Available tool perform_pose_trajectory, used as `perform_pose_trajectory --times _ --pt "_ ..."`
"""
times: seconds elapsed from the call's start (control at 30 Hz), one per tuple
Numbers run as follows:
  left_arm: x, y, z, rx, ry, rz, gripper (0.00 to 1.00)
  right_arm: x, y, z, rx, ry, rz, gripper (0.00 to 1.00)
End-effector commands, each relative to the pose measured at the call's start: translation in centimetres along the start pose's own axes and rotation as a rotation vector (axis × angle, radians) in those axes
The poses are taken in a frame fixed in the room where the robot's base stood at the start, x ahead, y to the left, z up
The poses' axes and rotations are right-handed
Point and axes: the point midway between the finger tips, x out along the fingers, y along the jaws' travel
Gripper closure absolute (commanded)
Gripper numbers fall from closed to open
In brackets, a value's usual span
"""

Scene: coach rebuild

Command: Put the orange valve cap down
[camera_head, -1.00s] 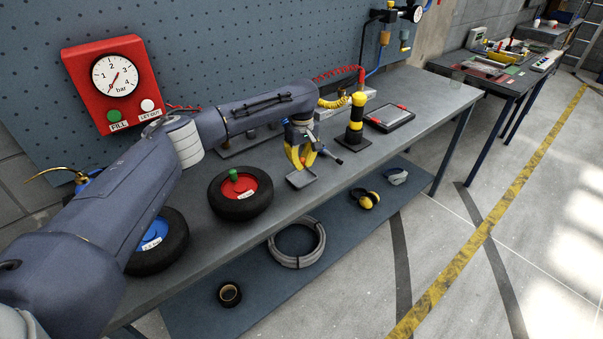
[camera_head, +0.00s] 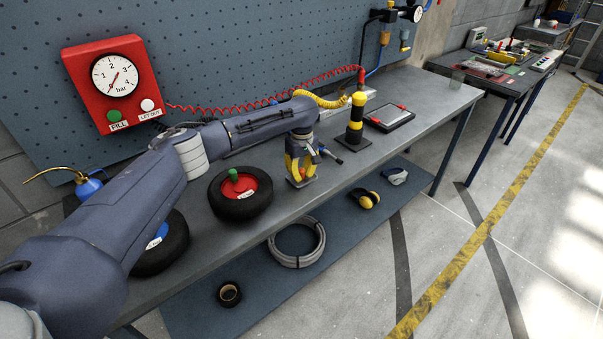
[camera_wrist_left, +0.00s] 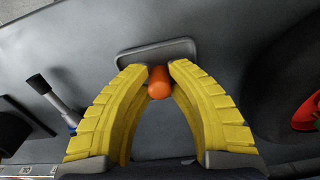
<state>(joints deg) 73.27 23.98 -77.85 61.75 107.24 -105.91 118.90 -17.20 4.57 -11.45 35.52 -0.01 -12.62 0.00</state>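The orange valve cap (camera_wrist_left: 159,84) sits between the two yellow fingertips of my left gripper (camera_wrist_left: 158,72) in the left wrist view, and both tips touch it. In the head view my left gripper (camera_head: 299,175) points down over the small grey tray at the bench's front edge. The tray's rim (camera_wrist_left: 150,51) shows just beyond the fingertips in the wrist view. I cannot tell whether the cap touches the tray floor. My right gripper is not in view.
A wheel with a red hub and green cap (camera_head: 240,194) lies left of the gripper. A small black-handled tool (camera_head: 331,156) and a black and yellow post (camera_head: 355,121) stand close on the right. The red gauge box (camera_head: 115,84) hangs behind.

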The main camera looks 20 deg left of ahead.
Motion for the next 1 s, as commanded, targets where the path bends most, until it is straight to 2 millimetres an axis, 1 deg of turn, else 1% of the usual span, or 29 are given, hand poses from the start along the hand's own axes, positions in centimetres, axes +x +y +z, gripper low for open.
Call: perform_pose_trajectory --times 0.03,0.1,0.13,0.37,0.47,0.57,0.67,0.8,1.0 --pt "0.0 0.0 0.0 0.000 0.000 0.000 0.79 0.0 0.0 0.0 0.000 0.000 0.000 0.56" --pt "0.0 0.0 0.0 0.000 0.000 0.000 0.71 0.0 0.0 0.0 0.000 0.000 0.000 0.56" --pt "0.0 0.0 0.0 0.000 0.000 0.000 0.70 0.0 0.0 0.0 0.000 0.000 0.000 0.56" --pt "-0.1 0.0 0.0 0.000 0.001 0.000 0.70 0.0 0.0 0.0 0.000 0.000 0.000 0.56" --pt "-0.6 0.0 0.0 0.000 0.001 0.001 0.70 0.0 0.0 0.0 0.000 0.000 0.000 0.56" --pt "-1.7 0.1 -0.1 0.001 0.003 0.003 0.70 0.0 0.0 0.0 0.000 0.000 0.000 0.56" --pt "-3.2 0.1 -0.1 0.001 0.004 0.002 0.70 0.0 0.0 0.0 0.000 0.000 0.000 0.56" --pt "-5.9 0.1 -0.1 0.001 0.003 0.003 0.70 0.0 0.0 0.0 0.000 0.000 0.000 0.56" --pt "-9.1 0.0 -0.1 0.000 0.002 0.002 0.70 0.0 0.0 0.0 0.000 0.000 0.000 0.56"
